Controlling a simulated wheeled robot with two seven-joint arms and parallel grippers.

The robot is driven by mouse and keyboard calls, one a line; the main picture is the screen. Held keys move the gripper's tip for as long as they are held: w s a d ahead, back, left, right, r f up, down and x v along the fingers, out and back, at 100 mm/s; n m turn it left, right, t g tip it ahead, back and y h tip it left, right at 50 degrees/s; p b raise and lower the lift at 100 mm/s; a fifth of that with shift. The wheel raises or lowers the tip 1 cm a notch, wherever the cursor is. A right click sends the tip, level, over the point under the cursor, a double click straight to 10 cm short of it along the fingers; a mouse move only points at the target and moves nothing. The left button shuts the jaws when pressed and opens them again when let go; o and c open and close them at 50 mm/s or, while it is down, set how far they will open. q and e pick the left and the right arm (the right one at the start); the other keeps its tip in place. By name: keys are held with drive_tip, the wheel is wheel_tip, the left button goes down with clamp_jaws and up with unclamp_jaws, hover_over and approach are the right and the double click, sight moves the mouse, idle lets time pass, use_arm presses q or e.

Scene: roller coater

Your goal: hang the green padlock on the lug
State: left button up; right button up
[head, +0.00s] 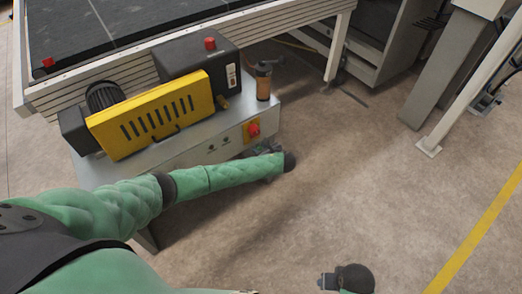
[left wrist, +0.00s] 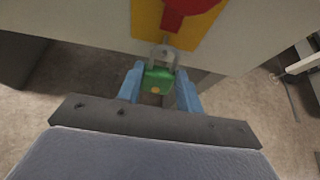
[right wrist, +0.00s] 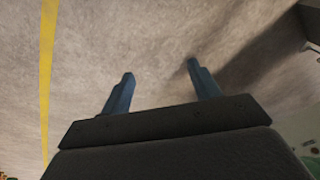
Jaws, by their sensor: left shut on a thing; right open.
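The green padlock (left wrist: 158,81) sits between the blue fingers of my left gripper (left wrist: 160,72), which is shut on its body. Its grey shackle (left wrist: 163,56) points toward the yellow plate and overlaps its lower edge, just below the red switch handle (left wrist: 178,12). A lug cannot be clearly made out there, and I cannot tell whether the shackle is around one. In the head view the red switch (head: 254,129) is on the machine's front; my left arm hides the padlock. My right gripper (right wrist: 160,70) is open and empty over the floor.
The grey machine base (head: 205,152) carries a yellow slotted guard (head: 150,115), a black box with a red button (head: 210,43) and an orange-brown cylinder (head: 264,85). A conveyor (head: 110,25) runs behind.

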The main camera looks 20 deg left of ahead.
use_arm(q)
drive_tip(key=shift+w+a, duration=0.1)
drive_tip(key=shift+w+a+f+b, duration=0.1)
drive_tip(key=shift+w+a+b, duration=0.1)
drive_tip(key=shift+a+b, duration=0.15)
drive_tip(key=shift+w+a+f, duration=0.3)
drive_tip(key=shift+f, duration=0.1)
drive_tip(key=shift+a+f, duration=0.1)
use_arm(e)
drive_tip(key=shift+s+d+r, duration=0.1)
drive_tip(key=shift+s+r, duration=0.05)
drive_tip(key=shift+r, duration=0.95)
drive_tip(key=shift+r, duration=0.25)
use_arm(q)
drive_tip(key=o, duration=1.1)
use_arm(e)
drive_tip(key=shift+a+r, duration=0.1)
drive_tip(key=shift+a, duration=0.1)
